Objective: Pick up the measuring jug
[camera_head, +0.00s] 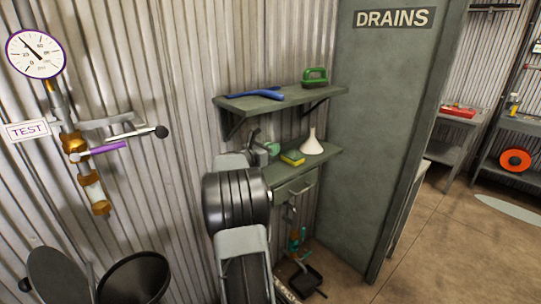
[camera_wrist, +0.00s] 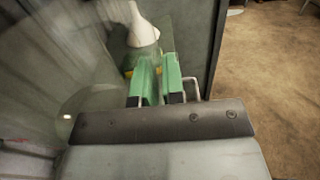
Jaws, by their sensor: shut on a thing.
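The measuring jug (camera_wrist: 92,98) shows in the wrist view only as a blurred, see-through shape at the left, close to the camera. My gripper (camera_wrist: 158,76) has green fingers and is shut on the jug; the exact point of contact is hard to make out. In the head view my gripper (camera_head: 272,149) is beside the left end of the lower shelf, in front of the corrugated wall. My dark wrist hides most of the jug there, and I cannot make out its outline or its level.
A white funnel (camera_head: 312,144) and a yellow sponge (camera_head: 292,158) stand on the lower shelf (camera_head: 322,160), right of my gripper. The upper shelf (camera_head: 262,102) holds a blue tool (camera_head: 257,93) and a green brush (camera_head: 315,76). The DRAINS panel (camera_head: 380,130) rises at the right.

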